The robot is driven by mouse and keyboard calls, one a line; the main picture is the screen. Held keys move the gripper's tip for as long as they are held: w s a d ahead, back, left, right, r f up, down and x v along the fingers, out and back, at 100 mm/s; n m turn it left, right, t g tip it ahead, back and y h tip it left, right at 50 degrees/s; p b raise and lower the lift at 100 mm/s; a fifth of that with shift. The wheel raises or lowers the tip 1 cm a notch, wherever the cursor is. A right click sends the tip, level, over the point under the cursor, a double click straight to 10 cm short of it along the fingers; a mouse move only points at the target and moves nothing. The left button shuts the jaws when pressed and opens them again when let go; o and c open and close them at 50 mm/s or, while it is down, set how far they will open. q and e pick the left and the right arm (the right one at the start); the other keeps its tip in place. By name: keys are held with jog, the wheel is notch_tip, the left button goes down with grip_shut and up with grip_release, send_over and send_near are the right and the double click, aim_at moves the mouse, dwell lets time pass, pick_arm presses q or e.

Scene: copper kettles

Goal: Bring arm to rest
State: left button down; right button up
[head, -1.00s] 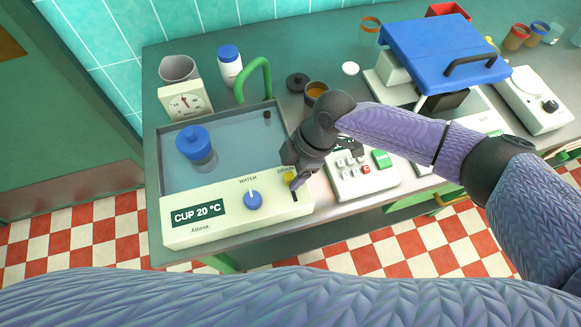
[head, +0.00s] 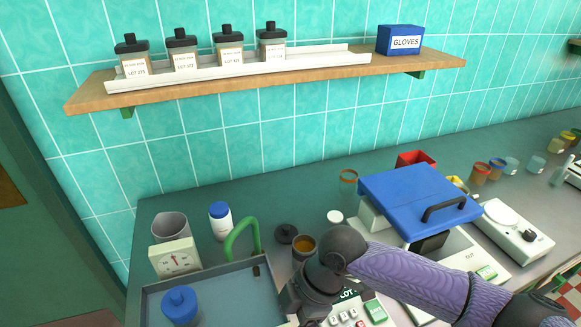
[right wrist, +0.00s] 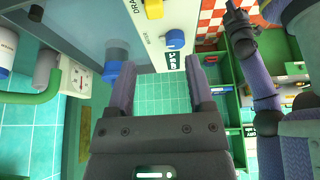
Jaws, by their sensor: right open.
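My right arm reaches in from the right of the head view. Its gripper (head: 303,308) hangs at the lower edge, over the right side of the water bath (head: 215,280); its fingertips are cut off there. In the right wrist view the two fingers of my right gripper (right wrist: 160,64) stand apart with nothing between them.
A keypad device (head: 374,312), an open amber jar (head: 303,247) and a blue-lidded machine (head: 415,200) stand close to my right arm. A green hooped tube (head: 240,232) rises behind the bath. A wall shelf (head: 90,96) holds several jars and a glove box (head: 400,40).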

jog(key=s+a+m+t+y, duration=0.1)
jog(key=s+a+m+y, duration=0.15)
jog(key=s+a, duration=0.2)
jog(key=s+d+f+m+t+h, duration=0.25)
jog(key=s+d+m, duration=0.25)
jog(key=d+m, duration=0.4)
jog(key=s+d+f+m+t+h, duration=0.1)
jog(key=s+d+f+m+h, duration=0.25)
jog(key=d+m, duration=0.5)
jog(key=s+d+f+g+h+b, duration=0.1)
jog(key=s+f+b, duration=0.15)
jog(key=f, duration=0.85)
jog(key=s+f+b, duration=0.2)
jog(key=f+b, duration=0.1)
jog(key=f, duration=0.9)
jog(key=s+d+f+n+g+b, duration=0.1)
jog(key=s+d+f+b, duration=0.1)
jog(key=s+f, duration=0.9)
jog(key=shift+s+d+f, duration=0.35)
jog(key=shift+s+f, duration=0.05)
jog(key=shift+s, duration=0.25)
jog(key=shift+g, duration=0.25)
